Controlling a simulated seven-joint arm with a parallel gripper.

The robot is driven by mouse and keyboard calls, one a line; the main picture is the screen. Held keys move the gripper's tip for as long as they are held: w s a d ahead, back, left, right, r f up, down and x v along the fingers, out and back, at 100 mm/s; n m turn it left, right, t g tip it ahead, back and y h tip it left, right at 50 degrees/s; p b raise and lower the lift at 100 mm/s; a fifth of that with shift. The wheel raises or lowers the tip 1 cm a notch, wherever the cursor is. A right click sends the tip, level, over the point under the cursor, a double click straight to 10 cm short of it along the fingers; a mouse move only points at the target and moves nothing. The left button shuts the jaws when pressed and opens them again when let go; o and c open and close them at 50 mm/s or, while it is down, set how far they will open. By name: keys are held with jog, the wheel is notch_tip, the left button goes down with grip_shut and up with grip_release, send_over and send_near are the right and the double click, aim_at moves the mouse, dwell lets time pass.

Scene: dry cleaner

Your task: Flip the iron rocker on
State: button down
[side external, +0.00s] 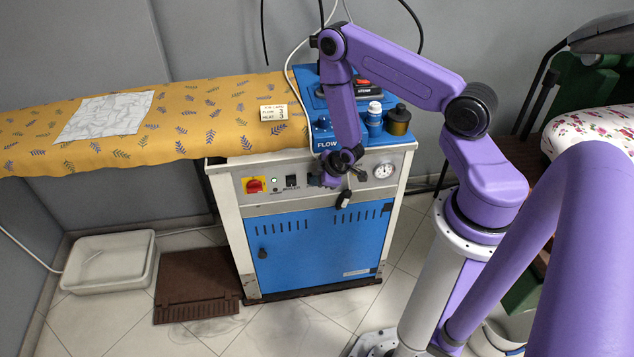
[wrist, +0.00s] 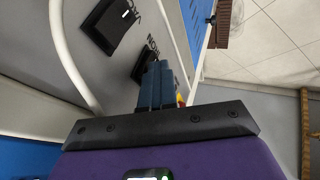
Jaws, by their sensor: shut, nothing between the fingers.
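The ironing station's front panel (side external: 335,203) carries a black rocker (side external: 291,181) with a label that looks like BOILER. Another part of the panel is hidden behind my arm in the side view. The wrist view shows two black rockers, an upper one (wrist: 110,22) with a white mark and a lower one (wrist: 142,62). My gripper (side external: 344,199) is shut and empty in front of the panel. Its fingertips (wrist: 160,72) appear beside the lower rocker; contact cannot be told.
A red switch (side external: 254,185) on a yellow plate is at the panel's left, and a gauge (side external: 384,171) at its right. A blue cabinet door (side external: 317,246) lies below. A patterned ironing board (side external: 180,125) extends left above.

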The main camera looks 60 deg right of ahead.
jog(key=shift+a+r, duration=0.1)
dwell(0.3)
jog(key=s+a+r, duration=0.3)
jog(key=s+r, duration=0.5)
jog(key=shift+s+r, duration=0.25)
jog(key=shift+r, duration=0.05)
dwell(0.4)
jog(key=shift+a, duration=0.1)
dwell(0.3)
